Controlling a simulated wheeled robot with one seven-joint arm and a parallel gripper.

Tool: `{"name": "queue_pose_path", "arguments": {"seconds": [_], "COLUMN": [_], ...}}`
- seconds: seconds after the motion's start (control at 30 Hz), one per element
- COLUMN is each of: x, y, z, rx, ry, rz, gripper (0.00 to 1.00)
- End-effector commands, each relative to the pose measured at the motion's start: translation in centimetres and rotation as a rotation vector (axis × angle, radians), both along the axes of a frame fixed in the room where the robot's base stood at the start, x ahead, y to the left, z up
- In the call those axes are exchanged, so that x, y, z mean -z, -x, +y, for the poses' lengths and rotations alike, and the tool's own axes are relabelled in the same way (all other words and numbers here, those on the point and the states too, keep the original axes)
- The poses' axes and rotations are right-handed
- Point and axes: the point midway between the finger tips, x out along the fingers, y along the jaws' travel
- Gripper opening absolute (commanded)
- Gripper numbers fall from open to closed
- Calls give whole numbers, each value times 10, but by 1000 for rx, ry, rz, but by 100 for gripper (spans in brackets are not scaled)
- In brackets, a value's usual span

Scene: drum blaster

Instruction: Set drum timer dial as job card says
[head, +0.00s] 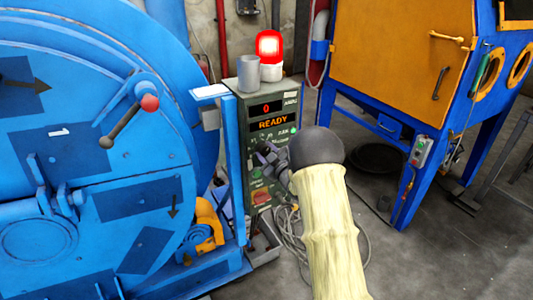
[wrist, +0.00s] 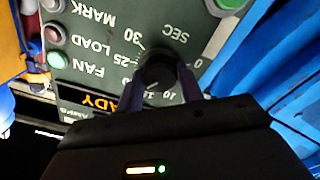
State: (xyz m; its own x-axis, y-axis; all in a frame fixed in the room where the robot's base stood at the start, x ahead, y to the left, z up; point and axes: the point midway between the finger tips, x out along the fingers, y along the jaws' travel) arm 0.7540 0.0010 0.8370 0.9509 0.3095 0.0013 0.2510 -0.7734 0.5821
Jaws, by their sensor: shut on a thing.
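The timer dial (wrist: 158,72) is a dark round knob on the green control panel (wrist: 95,40), with a scale marked SEC around it. In the wrist view, which shows the panel upside down, 0, 10, 25 and 30 are legible. My gripper (wrist: 160,84) is shut on the dial, one finger on each side. A small pale mark shows on the knob near the low-to-middle numbers; its exact setting is unclear. In the head view the panel's display (head: 272,123) reads 0 and READY. My gripper (head: 270,157) there partly hides the panel. A white card (head: 210,91) beside the box is unreadable.
The big blue drum blaster (head: 90,150) stands at left, close to the panel. A lit red beacon (head: 269,45) and a grey cup (head: 248,73) stand on the box. An orange and blue cabinet (head: 390,60) is at right. Cables lie on the floor.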

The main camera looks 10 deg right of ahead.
Motion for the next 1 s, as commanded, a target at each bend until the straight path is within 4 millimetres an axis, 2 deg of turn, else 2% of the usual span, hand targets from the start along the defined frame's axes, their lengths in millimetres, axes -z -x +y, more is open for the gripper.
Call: {"name": "queue_pose_path", "arguments": {"seconds": [0.23, 0.63, 0.67, 0.77, 1.0], "x": [4, 5, 5, 4, 2], "y": [1, 1, 1, 1, 0], "z": [-1, -1, -1, -1, -1], "rx": [2, 2, 2, 2, 1], "ry": [-65, -71, -71, -71, -71], "rz": [30, 33, 34, 32, 27], "gripper": [14, 14, 39, 58, 58]}}
